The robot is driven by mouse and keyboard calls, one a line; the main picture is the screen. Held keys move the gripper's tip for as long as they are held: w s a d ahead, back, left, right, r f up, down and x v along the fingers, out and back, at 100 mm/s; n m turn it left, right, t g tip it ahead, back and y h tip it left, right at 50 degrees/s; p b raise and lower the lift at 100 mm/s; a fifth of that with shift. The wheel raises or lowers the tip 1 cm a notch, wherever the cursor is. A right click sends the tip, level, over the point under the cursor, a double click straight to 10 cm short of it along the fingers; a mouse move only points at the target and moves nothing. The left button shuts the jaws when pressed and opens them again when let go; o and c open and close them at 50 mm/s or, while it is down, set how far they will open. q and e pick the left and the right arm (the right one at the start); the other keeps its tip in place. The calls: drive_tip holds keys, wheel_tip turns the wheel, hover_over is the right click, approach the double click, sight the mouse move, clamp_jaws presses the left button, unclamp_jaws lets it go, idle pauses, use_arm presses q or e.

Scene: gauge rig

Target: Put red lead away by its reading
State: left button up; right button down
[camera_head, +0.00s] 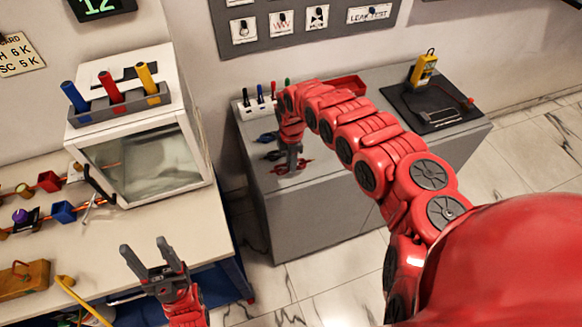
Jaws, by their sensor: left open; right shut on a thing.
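My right gripper (291,160) reaches down to the top of the grey cabinet (325,200) and is shut on what looks like the red lead (304,165). Its red parts show on both sides of the fingers, at or just above the cabinet top; the fingers hide its middle. My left gripper (152,258) is open and empty, low in front of the workbench. A yellow meter (424,68) stands on a black mat (437,112) at the right of the cabinet top.
A pen holder (255,107) and red tray (345,86) stand behind. A glass-fronted box (148,165) with coloured handles stands on the workbench (190,225). My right arm crosses above the cabinet.

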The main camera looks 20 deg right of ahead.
drive_tip(key=shift+w+f, duration=0.15)
drive_tip(key=shift+w, duration=0.05)
drive_tip(key=shift+a+f, duration=0.1)
drive_tip(key=shift+f, duration=0.1)
wheel_tip(320, 180, down, 2)
drive_tip(key=shift+p, duration=0.4)
drive_tip(key=shift+f, duration=0.5)
drive_tip(key=shift+f, duration=0.15)
drive_tip(key=c, duration=0.6)
unclamp_jaws()
